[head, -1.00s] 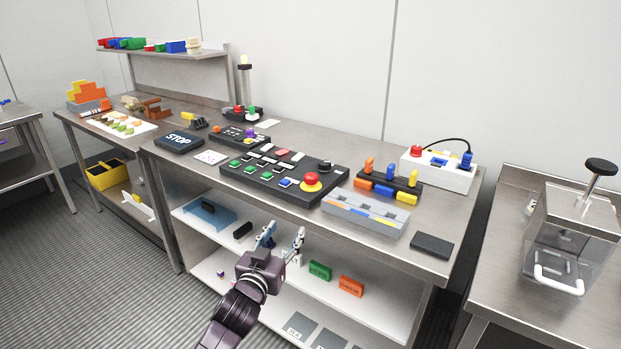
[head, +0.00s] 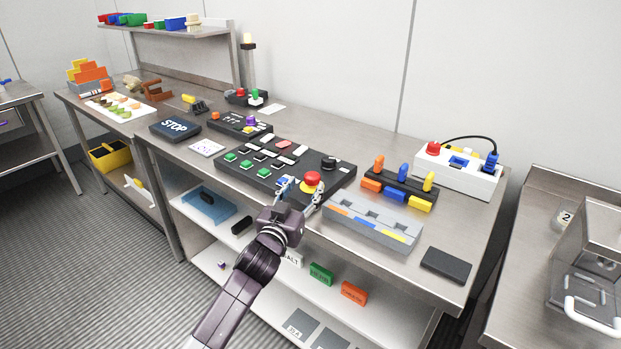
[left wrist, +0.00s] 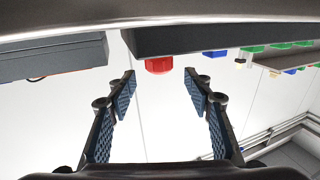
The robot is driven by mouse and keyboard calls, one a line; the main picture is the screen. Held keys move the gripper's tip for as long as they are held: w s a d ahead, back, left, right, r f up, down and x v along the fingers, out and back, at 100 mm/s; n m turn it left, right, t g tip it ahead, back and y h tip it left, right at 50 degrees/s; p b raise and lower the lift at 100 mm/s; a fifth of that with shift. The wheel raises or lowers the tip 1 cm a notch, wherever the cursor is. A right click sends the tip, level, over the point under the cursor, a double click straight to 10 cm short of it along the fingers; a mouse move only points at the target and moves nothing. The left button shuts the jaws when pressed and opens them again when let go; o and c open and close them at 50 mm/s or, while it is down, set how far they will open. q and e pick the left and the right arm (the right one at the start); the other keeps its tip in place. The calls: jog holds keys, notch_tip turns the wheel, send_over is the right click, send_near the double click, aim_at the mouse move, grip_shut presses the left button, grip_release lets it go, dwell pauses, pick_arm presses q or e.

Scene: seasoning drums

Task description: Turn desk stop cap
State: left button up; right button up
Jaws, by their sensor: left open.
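The red stop cap (head: 312,179) sits on a yellow base at the front right of the black button console (head: 341,177) on the steel desk. My left gripper (head: 300,188) is open and empty at the console's front edge, close to the cap, its fingers partly in front of the console. In the left wrist view, which is upside down, the red cap (left wrist: 159,65) shows between and beyond the open fingers (left wrist: 158,88). No contact with the cap is visible. My right gripper is not in view.
Right of the cap are a grey slotted block (head: 372,226), a rack of coloured pegs (head: 395,191) and a white box (head: 459,174) with a red button. A lower shelf (head: 385,320) holds green and orange blocks.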

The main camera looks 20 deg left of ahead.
aim_at(309, 181)
pick_arm(q)
jog(key=w, duration=0.4)
jog(key=shift+d+f, duration=0.15)
jog(key=shift+f, duration=0.05)
jog(key=shift+w, duration=0.45)
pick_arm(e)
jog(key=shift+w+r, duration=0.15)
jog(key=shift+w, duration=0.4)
pick_arm(q)
jog(key=shift+c, duration=0.2)
jog(key=c, duration=1.1)
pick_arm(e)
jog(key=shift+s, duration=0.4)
pick_arm(q)
jog(key=shift+r, duration=0.1)
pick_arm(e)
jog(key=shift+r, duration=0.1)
